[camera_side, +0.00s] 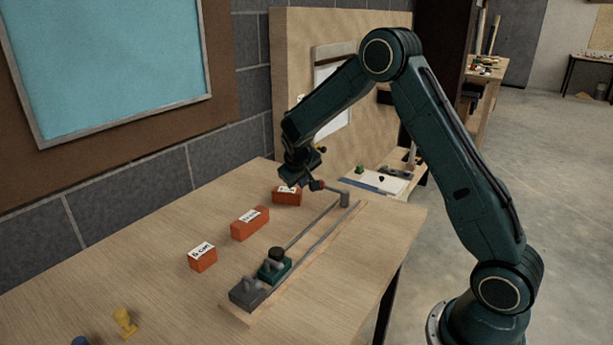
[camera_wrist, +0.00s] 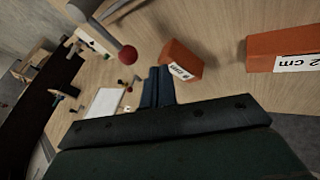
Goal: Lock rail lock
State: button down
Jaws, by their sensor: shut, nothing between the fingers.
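The rail (camera_side: 318,238), two parallel grey rods on a pale wooden strip, runs along the table. At its far end a grey post (camera_side: 345,199) carries a lever ending in a red ball knob (camera_side: 317,185). The knob also shows in the wrist view (camera_wrist: 128,55), at the end of a grey rod. A green carriage (camera_side: 275,268) with a black knob sits at the near end, beside a grey block (camera_side: 248,293). My gripper (camera_side: 293,181) is shut and empty, just left of the red knob; its dark fingers show in the wrist view (camera_wrist: 157,85).
Orange labelled blocks stand left of the rail: one near my gripper (camera_side: 286,196), one midway (camera_side: 250,223), one nearer (camera_side: 202,257). A yellow peg (camera_side: 124,321) is at the front left. The table (camera_side: 150,260) between is clear. A wall panel stands behind.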

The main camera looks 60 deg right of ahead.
jog(key=d+f, duration=0.3)
jog(key=shift+w+d, duration=0.15)
jog(key=shift+w, duration=0.1)
jog(key=shift+s+d+f, duration=0.1)
jog(key=shift+d, duration=0.45)
jog(key=shift+s+d+f, duration=0.1)
jog(key=shift+d, duration=0.4)
